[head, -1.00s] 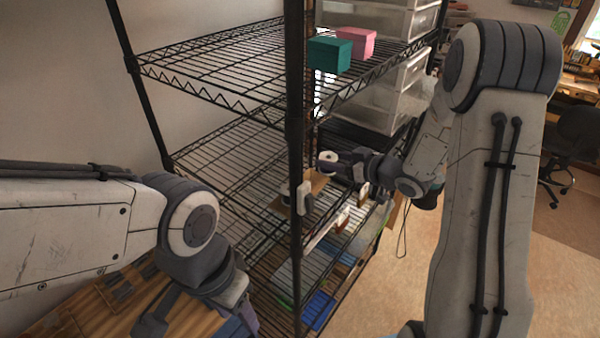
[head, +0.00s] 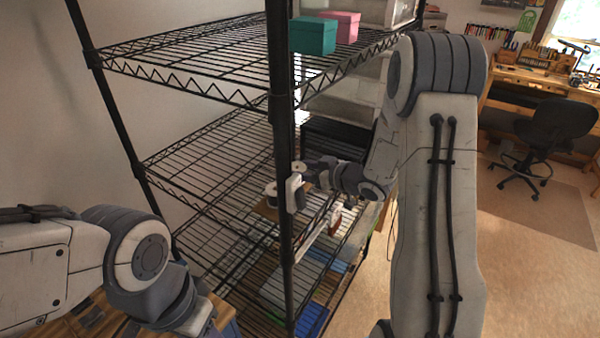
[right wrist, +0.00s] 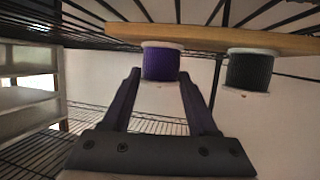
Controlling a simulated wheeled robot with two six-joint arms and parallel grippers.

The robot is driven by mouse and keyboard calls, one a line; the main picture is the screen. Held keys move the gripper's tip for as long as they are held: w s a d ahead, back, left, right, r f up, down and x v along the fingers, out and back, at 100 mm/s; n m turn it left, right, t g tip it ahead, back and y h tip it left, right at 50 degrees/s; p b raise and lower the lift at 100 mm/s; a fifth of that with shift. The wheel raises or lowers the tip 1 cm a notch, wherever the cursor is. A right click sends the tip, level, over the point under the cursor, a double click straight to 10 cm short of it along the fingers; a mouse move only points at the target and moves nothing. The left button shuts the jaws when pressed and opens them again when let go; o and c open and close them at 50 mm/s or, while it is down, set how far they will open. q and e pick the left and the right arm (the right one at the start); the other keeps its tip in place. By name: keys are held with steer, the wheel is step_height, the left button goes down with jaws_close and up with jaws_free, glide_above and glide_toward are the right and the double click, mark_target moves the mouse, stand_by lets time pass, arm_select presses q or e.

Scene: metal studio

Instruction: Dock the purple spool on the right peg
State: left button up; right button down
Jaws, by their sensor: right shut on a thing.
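The purple spool (right wrist: 162,64) has pale flanges and sits between the fingers of my right gripper (right wrist: 158,78), which is shut on it. In the right wrist view it is against or just beside the edge of a wooden board (right wrist: 205,38). A black spool (right wrist: 250,72) is on the same board, to its right in that view. In the head view the purple spool's pale end (head: 299,167) shows at my right gripper (head: 312,170), by the board (head: 267,210) on the middle shelf. The pegs are hidden. My left gripper's fingers are out of view.
A black shelf post (head: 281,130) stands just left of my right gripper, with a white piece (head: 294,194) near it. Teal (head: 313,36) and pink (head: 344,25) boxes sit on the upper shelf. Clear drawers (head: 345,105) stand behind. Open floor lies right.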

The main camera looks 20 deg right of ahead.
steer(key=shift+f, duration=0.15)
steer(key=shift+c, duration=0.8)
jaws_free()
steer(key=shift+r, duration=0.25)
steer(key=b+v, duration=0.2)
steer(key=v, duration=1)
